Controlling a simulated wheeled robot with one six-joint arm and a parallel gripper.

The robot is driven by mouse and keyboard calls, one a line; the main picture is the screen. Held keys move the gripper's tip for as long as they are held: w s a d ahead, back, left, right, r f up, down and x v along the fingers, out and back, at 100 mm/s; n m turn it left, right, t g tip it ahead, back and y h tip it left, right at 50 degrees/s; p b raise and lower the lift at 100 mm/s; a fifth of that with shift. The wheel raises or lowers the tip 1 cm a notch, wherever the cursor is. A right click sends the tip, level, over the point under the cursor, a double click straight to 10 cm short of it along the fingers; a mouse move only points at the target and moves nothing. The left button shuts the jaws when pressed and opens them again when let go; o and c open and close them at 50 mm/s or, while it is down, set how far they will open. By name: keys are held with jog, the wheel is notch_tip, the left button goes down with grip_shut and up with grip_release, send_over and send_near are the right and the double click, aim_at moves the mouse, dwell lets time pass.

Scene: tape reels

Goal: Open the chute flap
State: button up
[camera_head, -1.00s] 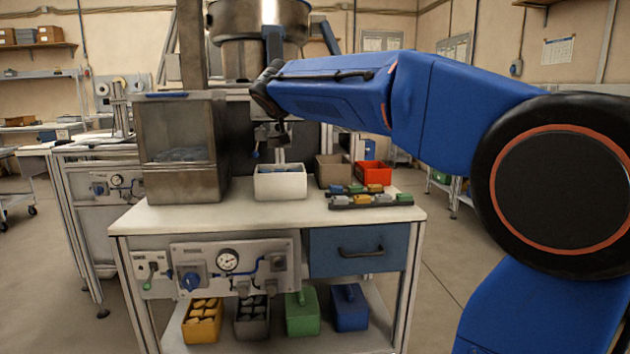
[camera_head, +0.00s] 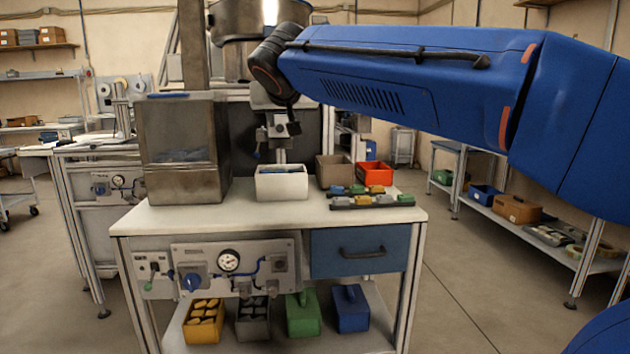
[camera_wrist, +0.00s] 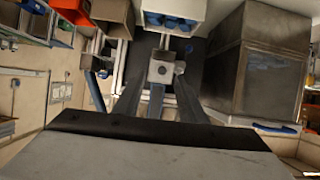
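A small grey block (camera_head: 278,128) with a blue part on its left sits on the workstation behind the white bin (camera_head: 281,183). It also shows in the middle of the wrist view (camera_wrist: 160,70), where the scene looks upside down. I cannot tell which part is the chute flap or whether it is open. My gripper (camera_head: 285,97) is at the dark end of my arm, above the grey block and below the metal bowl (camera_head: 240,22). A wide grey slab with a black edge fills the bottom of the wrist view.
A dull metal hopper box (camera_head: 180,150) stands left of the white bin. A brown bin (camera_head: 333,171), a red bin (camera_head: 374,174) and a rack of coloured parts (camera_head: 370,200) stand right of it. The front of the worktop (camera_head: 230,217) is clear.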

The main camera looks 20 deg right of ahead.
jog(key=s+d+f+n+g, duration=0.1)
jog(key=s+d+f+g, duration=0.1)
jog(key=s+f, duration=0.7)
notch_tip(320, 180, down, 4)
jog(key=shift+d+f+g+y, duration=0.1)
jog(key=shift+d+g+y, duration=0.25)
jog(key=shift+d, duration=0.5)
jog(key=shift+s, duration=0.1)
